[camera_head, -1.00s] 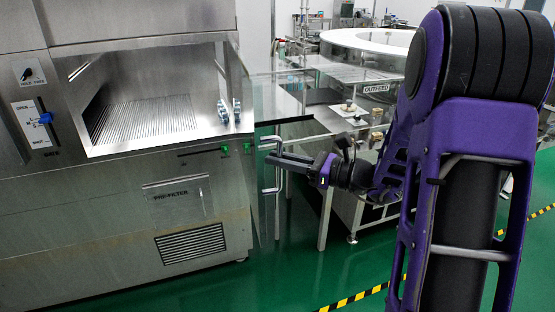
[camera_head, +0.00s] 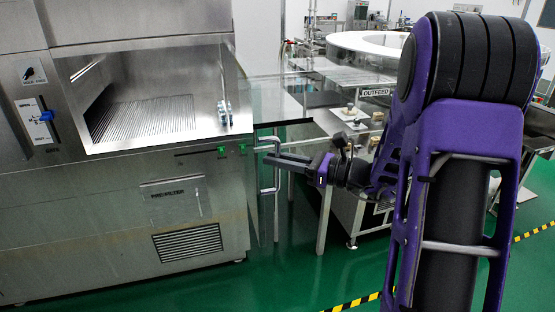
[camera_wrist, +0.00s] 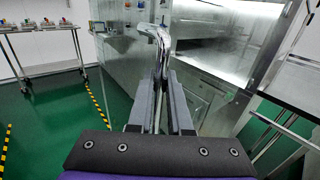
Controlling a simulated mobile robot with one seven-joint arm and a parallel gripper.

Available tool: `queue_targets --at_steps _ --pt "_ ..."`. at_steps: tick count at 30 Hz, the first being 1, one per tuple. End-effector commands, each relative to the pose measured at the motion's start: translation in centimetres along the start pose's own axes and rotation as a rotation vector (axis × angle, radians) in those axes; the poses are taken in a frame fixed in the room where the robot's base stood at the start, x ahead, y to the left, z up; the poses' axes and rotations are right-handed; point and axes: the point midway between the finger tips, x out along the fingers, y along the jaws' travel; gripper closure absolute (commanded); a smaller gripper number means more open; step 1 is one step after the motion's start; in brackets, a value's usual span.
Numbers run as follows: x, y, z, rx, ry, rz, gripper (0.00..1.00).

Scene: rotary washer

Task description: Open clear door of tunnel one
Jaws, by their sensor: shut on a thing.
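The clear door (camera_head: 262,205) is a see-through panel at the right end of the steel washer (camera_head: 120,210) in the head view, seen at a steep slant. How far it stands open I cannot tell. Its bent metal handle (camera_head: 276,180) stands upright on the panel. My gripper (camera_head: 268,156) reaches in from the right and is shut on the handle. In the wrist view, the handle (camera_wrist: 153,38) rises from between the two grey fingers of my gripper (camera_wrist: 161,78). The fingers hide its gripped part.
The washer's open bay (camera_head: 150,105) is at the left, with a lever panel (camera_head: 38,118) beside it. The outfeed table (camera_head: 345,120) stands behind my arm at the right. Green floor (camera_head: 280,270) is clear in front, crossed by yellow-black tape (camera_head: 360,300).

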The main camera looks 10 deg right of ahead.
Motion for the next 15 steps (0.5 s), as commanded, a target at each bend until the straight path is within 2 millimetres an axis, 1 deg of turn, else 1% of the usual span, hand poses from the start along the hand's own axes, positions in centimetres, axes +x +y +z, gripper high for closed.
queue_targets --at_steps 13,14,15 --pt "0.03 -0.10 0.15 -0.002 -0.003 -0.001 1.00" --pt "0.03 -0.10 0.15 -0.002 -0.003 -0.001 0.79" --pt "0.03 -0.10 0.14 -0.002 -0.003 -0.001 0.72"
